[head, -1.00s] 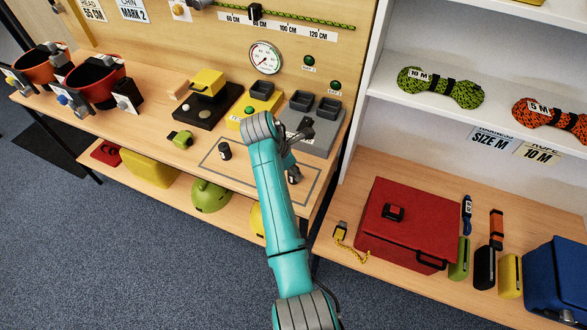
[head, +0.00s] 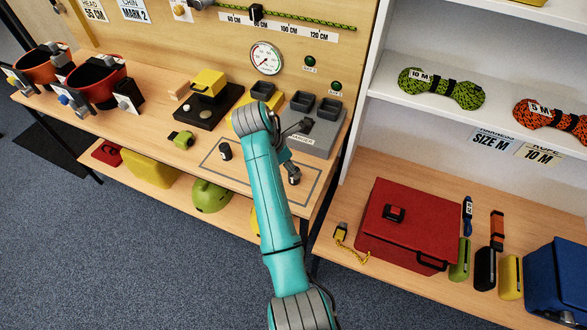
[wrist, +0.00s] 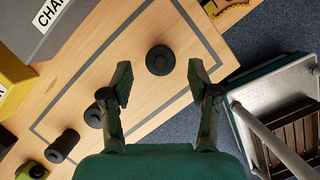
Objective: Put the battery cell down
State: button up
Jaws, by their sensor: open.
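A dark battery cell (wrist: 159,60) stands upright on the bench, inside the outlined rectangle near its right end. It also shows in the head view (head: 294,181), just below my gripper. My gripper (wrist: 160,83) is open; in the wrist view its fingers are on either side, with visible gaps, and the cell appears just beyond the tips. A second dark cell (wrist: 93,117) is partly hidden by the left finger. My arm hides part of the bench in the head view.
A grey charger box (head: 314,131) and a yellow box (wrist: 14,85) stand behind the outlined area. The bench front edge is close to the nearest cell. A red case (head: 405,225) is on the right shelf.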

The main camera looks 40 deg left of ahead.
jog(key=v, duration=0.8)
jog(key=shift+r, duration=0.1)
dwell(0.3)
